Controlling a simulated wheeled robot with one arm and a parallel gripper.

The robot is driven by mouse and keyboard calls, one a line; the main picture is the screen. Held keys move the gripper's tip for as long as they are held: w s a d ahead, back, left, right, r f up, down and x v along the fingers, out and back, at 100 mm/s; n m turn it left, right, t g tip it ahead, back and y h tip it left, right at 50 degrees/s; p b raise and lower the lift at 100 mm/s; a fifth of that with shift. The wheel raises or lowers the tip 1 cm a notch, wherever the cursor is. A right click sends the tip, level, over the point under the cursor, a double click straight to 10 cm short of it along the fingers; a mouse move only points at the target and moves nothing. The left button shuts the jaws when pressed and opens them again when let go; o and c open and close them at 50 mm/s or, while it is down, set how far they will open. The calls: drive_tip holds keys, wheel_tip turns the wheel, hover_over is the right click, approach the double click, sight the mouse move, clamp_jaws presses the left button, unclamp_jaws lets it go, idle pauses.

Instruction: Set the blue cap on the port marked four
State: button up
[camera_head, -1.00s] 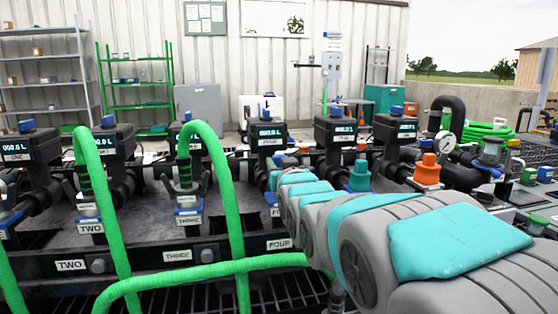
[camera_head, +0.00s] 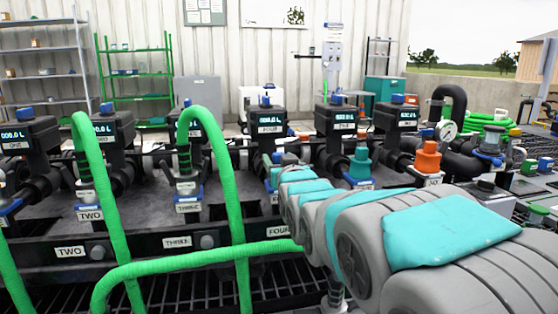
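The port marked four lies at the middle of the black manifold. Its FOUR label (camera_head: 283,231) shows on the front edge, and a small blue-edged tag shows above it. My grey and teal arm reaches in from the lower right and covers most of this port. The far end of my arm, where my gripper (camera_head: 272,174) is, is small and mostly hidden by my own links. I cannot see its fingers or whether it holds anything. I cannot make out a loose blue cap; it may be hidden.
Green hoses rise from port two (camera_head: 88,208) and port three (camera_head: 187,197), and another green hose (camera_head: 190,276) crosses in front. Right of port four stand a teal fitting (camera_head: 360,163) and an orange one (camera_head: 428,158). Black meters (camera_head: 267,121) line the back.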

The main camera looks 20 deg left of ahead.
drive_tip(key=shift+o, duration=0.6)
drive_tip(key=shift+s, duration=0.1)
drive_tip(key=v, duration=0.7)
drive_tip(key=shift+s+d, duration=0.2)
drive_tip(key=shift+s, duration=0.1)
